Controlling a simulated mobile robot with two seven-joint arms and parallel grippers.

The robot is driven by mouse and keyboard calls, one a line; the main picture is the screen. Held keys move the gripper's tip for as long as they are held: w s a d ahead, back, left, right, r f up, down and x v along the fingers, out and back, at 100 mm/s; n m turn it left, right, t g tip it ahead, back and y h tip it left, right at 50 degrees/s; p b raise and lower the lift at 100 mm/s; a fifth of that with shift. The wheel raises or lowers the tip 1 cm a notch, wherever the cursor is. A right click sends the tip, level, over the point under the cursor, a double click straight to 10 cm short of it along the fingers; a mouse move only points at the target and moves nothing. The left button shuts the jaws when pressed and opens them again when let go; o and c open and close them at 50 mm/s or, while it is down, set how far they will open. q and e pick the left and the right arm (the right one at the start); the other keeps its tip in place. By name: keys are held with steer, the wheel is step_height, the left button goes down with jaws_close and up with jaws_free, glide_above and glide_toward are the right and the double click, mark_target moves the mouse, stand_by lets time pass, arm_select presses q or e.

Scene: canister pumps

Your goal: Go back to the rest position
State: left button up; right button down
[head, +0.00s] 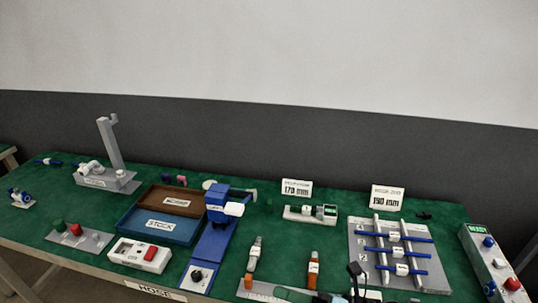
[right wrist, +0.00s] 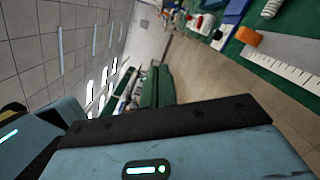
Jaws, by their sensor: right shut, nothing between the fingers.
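In the right wrist view, a blue-grey and black part of my own body fills the bottom, and the fingertips cannot be made out. My left gripper is not in view.
The green table (head: 140,270) holds a blue STOCK tray (head: 160,226), a blue press-like device (head: 213,240), a rack with blue rods (head: 425,265) and a control box (head: 495,262). A ruler (right wrist: 285,72) and orange-capped item (right wrist: 249,36) lie near the edge. Floor is open beyond.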

steer(key=s+d+f+m+t+h, duration=0.2)
steer(key=d+f+m+t+h, duration=0.3)
steer(key=m, duration=0.7)
steer(key=s+d+f+m+t+h, duration=0.2)
steer(key=d+f+m+t+h, duration=0.25)
steer(key=m, duration=0.75)
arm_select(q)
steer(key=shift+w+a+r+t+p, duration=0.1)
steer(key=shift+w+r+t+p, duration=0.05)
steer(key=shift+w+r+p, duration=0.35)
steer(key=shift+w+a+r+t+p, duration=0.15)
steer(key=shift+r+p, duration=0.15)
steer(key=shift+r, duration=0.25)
arm_select(e)
steer(key=s+d+f+m+g+h, duration=0.3)
steer(key=s+f+m, duration=0.3)
steer(key=s, duration=0.3)
steer(key=s+d+f+m+g+h, duration=0.3)
steer(key=s+d+f+m, duration=0.1)
steer(key=s+f+m, duration=0.3)
steer(key=shift+s+f, duration=0.65)
steer(key=shift+s, duration=0.25)
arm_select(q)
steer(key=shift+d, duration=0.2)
arm_select(e)
steer(key=shift+g, duration=0.25)
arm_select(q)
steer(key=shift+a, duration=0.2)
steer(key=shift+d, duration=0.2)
